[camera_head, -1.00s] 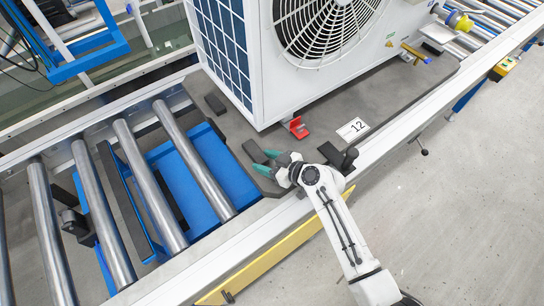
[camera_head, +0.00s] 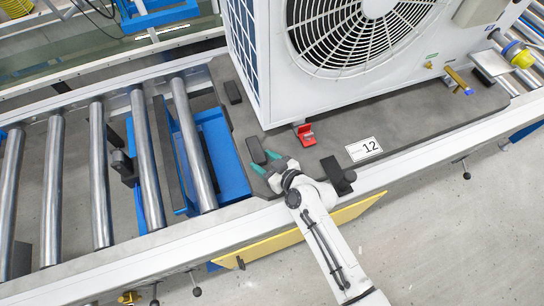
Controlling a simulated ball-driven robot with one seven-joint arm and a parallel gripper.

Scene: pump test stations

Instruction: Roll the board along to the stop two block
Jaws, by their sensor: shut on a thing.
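The board (camera_head: 410,115) is a grey flat plate on the conveyor, bearing a large white fan unit (camera_head: 270,60). Small dark blocks stand on it, one (camera_head: 256,150) near its left front corner, another (camera_head: 233,92) farther back and a larger one (camera_head: 338,175) near the front edge. My gripper (camera_head: 265,162), with teal fingertips, is shut at the front-left block, at its near end. Left of the board, a dark upright bar (camera_head: 163,135) stands in a blue frame between rollers. I cannot tell whether this is the stop two block.
Bare steel rollers (camera_head: 98,170) run left of the board. A white front rail (camera_head: 130,258) borders the line. A red clip (camera_head: 305,133) and a card marked 12 (camera_head: 363,149) lie on the board. A yellow panel (camera_head: 290,236) hangs below the rail; the floor in front is open.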

